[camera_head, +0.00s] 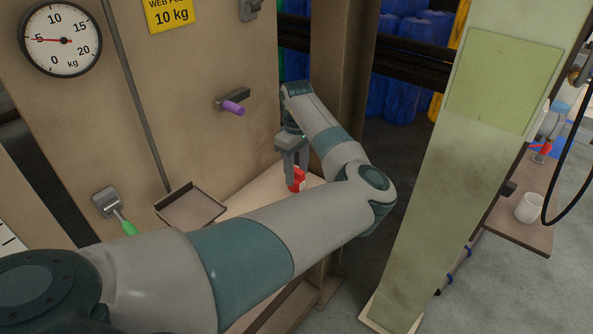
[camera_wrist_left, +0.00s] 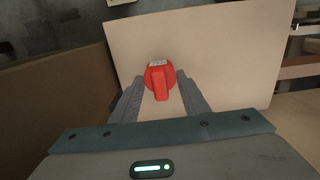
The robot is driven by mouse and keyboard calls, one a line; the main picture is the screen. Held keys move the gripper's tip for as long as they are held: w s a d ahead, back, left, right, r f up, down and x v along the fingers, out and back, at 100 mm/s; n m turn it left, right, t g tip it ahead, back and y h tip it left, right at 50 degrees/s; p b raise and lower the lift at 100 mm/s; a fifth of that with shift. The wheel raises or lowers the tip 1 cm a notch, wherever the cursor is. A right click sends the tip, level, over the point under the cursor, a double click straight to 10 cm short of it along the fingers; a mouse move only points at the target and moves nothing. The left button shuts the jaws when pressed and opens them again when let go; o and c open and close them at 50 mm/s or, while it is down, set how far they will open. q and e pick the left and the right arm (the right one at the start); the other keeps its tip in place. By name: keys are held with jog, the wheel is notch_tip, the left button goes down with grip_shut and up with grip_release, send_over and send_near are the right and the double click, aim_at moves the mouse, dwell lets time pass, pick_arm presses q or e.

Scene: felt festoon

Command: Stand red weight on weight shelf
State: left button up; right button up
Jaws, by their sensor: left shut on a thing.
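The red weight (camera_head: 298,179) is between the fingers of my left gripper (camera_head: 292,165), which points down and is shut on it. In the left wrist view the red weight (camera_wrist_left: 160,80) shows a round body, a bar-like part towards me and a small pale label, with a finger (camera_wrist_left: 192,95) on its right side. Below it is a pale flat board (camera_head: 262,193), which looks like the weight shelf; it also shows in the wrist view (camera_wrist_left: 225,55). I cannot tell whether the weight touches the board. My right gripper is not in view.
A brown panel carries a dial (camera_head: 61,40), a purple-handled lever (camera_head: 232,107) and a green-handled lever (camera_head: 128,228). A small tray (camera_head: 190,207) juts out left of the board. A brown post (camera_head: 345,75) stands close behind my left arm. A white cup (camera_head: 530,208) stands at right.

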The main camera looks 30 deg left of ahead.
aim_at(297, 169)
pick_arm(q)
jog(key=o, duration=1.1)
jog(key=shift+f, duration=0.1)
jog(key=shift+c, duration=0.2)
jog(key=shift+o, duration=0.9)
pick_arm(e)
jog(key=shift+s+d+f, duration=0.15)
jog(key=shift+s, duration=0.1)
pick_arm(q)
notch_tip(297, 169, up, 6)
jog(key=shift+r+b, duration=0.15)
jog(key=shift+b, duration=0.6)
notch_tip(297, 169, up, 6)
jog(key=shift+b, duration=0.4)
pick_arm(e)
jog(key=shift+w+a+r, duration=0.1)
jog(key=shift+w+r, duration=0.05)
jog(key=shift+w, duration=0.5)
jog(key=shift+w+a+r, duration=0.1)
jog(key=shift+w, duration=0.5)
